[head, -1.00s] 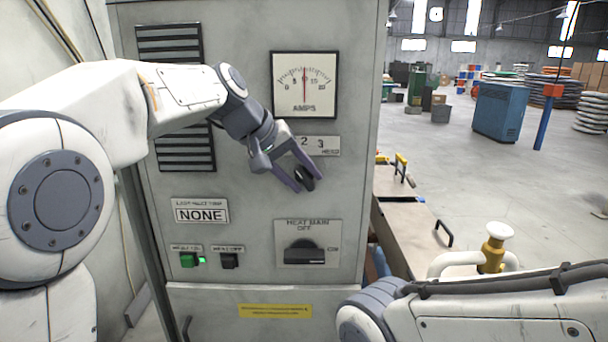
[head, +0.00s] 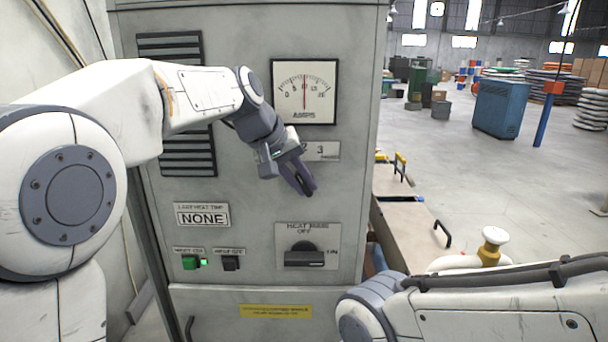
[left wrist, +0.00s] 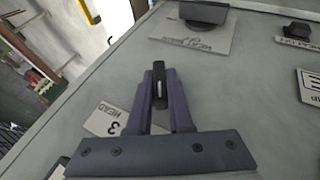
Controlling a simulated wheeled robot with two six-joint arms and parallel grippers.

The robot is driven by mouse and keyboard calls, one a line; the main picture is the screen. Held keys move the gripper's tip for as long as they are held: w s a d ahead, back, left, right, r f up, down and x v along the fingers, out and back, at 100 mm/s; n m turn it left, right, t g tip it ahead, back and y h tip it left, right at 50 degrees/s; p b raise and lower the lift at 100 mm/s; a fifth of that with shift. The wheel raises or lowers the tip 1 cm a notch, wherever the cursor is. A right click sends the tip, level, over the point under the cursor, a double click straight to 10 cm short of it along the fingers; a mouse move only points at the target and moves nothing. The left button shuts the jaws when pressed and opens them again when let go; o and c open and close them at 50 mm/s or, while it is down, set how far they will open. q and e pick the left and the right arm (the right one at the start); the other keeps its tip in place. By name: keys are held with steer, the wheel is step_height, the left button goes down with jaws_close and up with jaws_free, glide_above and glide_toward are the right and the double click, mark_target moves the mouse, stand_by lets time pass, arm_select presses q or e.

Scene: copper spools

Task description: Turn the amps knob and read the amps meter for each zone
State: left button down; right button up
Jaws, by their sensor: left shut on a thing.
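The amps meter (head: 304,91) is on the grey cabinet's front in the head view; its needle stands nearly upright, around the middle of the scale. Below it, the zone plate (head: 322,151) shows a 2 and a 3, partly covered by my left gripper. It also shows upside down in the left wrist view (left wrist: 112,121). My left gripper (head: 304,190) is shut on the black amps knob (left wrist: 159,79), which sits between its fingertips in the left wrist view. In the head view the fingers hide the knob. My right gripper is out of view.
The heat main switch (head: 304,257) is below the gripper. A bench (head: 410,223) with a handle stands right of the cabinet.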

arm_select(q)
steer(key=y+p, duration=0.1)
steer(key=p, duration=0.1)
steer(key=y+p, duration=0.1)
steer(key=p, duration=0.1)
steer(key=shift+d+r+m+y, duration=0.2)
steer(key=shift+r+m+y, duration=0.1)
steer(key=shift+r+m, duration=0.1)
steer(key=shift+f+y+p, duration=0.25)
steer(key=shift+y+p, duration=0.95)
steer(key=shift+p, duration=0.05)
steer(key=c, duration=0.8)
jaws_free()
steer(key=shift+s+r, duration=0.15)
steer(key=shift+r, duration=0.25)
steer(key=b+v, duration=0.2)
steer(key=v, duration=0.7)
steer(key=shift+r, duration=0.25)
